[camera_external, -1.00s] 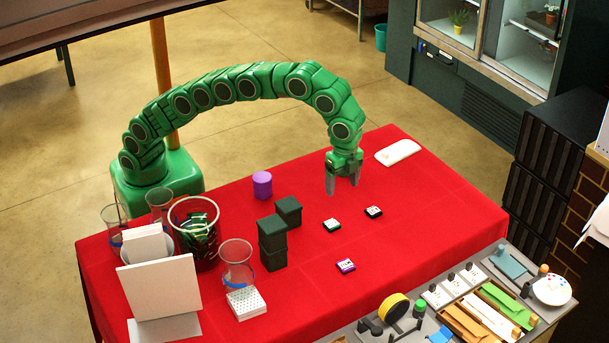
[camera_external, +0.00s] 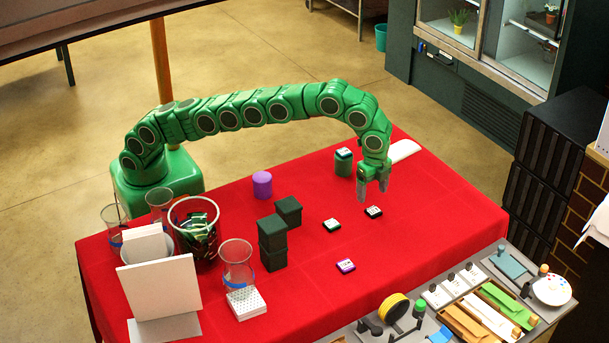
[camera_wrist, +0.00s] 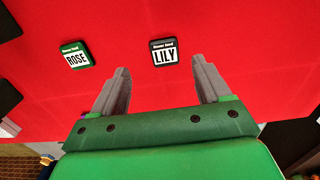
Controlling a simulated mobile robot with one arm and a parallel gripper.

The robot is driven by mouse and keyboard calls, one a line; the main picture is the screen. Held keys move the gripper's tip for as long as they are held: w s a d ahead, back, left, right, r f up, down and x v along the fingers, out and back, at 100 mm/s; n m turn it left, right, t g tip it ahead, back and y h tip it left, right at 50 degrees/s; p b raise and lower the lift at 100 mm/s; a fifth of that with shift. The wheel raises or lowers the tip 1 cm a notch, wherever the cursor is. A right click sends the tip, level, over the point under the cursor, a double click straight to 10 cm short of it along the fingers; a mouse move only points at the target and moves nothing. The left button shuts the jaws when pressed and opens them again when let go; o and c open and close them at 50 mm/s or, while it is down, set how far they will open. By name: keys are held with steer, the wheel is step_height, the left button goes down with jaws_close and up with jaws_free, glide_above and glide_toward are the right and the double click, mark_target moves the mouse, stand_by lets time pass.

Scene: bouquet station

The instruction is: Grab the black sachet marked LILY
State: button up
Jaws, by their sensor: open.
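The black sachet marked LILY (camera_wrist: 164,52) lies flat on the red cloth, its label readable in the wrist view. In the external view the black sachet (camera_external: 373,211) is at the right of the sachet group. My gripper (camera_external: 375,193) is open and empty, pointing down just above and behind it. In the wrist view my gripper (camera_wrist: 160,72) has its two fingers apart, with LILY slightly beyond the gap between the tips. The fingers do not appear to touch it.
A green sachet marked ROSE (camera_wrist: 76,55) lies to the left of LILY. A purple-edged sachet (camera_external: 345,265) lies nearer the front. Dark green blocks (camera_external: 272,245) stand left; cloth to the right is clear.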

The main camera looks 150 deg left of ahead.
mark_target(371, 208)
steer(key=shift+s+a+f, duration=0.15)
steer(key=shift+f, duration=1.45)
steer(key=shift+s+a+f, duration=0.1)
steer(key=shift+a+f, duration=0.05)
steer(key=shift+f, duration=1.45)
steer(key=c, duration=1.1)
